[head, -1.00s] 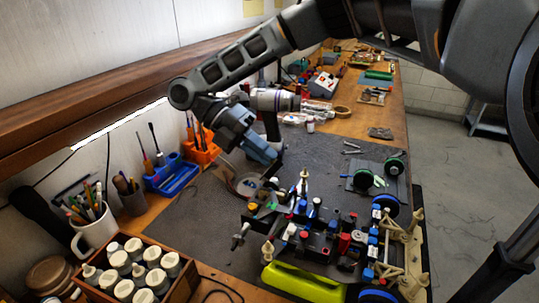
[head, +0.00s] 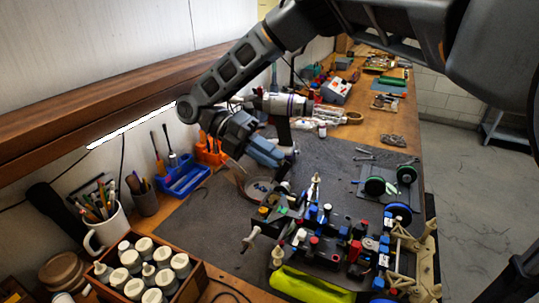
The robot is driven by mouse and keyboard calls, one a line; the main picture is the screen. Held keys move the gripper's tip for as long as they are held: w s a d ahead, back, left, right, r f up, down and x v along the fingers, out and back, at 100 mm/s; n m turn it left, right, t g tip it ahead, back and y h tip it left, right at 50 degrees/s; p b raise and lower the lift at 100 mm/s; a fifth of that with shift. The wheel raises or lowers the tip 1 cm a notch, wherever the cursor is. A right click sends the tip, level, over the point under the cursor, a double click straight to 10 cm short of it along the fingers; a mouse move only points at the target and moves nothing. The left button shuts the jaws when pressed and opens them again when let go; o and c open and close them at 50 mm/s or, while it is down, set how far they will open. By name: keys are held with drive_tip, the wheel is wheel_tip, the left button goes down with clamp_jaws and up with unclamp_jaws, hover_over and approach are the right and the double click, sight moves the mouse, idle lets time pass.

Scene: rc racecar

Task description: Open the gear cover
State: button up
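The RC racecar chassis (head: 335,238) stands on the dark mat at the lower right of the head view. It is covered with coloured parts and has a yellow-green piece (head: 310,285) along its near side. I cannot make out which part of it is the gear cover. My gripper (head: 283,172) hangs from the arm above the far left end of the chassis, over a small round dish (head: 258,188). The fingers are small and dark against the mat, so their opening cannot be judged. I see nothing clearly held.
A wooden box of white-capped bottles (head: 150,268), a mug of pencils (head: 103,225) and blue (head: 183,178) and orange tool holders stand at left. A drill (head: 280,105) stands behind the arm. Green-and-black wheels (head: 382,186) lie behind the chassis. Mat left of the chassis is clear.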

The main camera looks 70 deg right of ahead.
drive_tip(key=o, duration=0.3)
drive_tip(key=s+d+r, duration=0.2)
drive_tip(key=s+r, duration=0.1)
drive_tip(key=s+d+r, duration=0.2)
drive_tip(key=s+r, duration=0.1)
drive_tip(key=r, duration=0.1)
drive_tip(key=s+d+r+b, duration=0.1)
drive_tip(key=s+d+r, duration=0.1)
drive_tip(key=s+r, duration=0.1)
drive_tip(key=shift+s+d+r, duration=0.25)
drive_tip(key=shift+d+r, duration=0.15)
drive_tip(key=shift+r, duration=0.1)
idle(0.4)
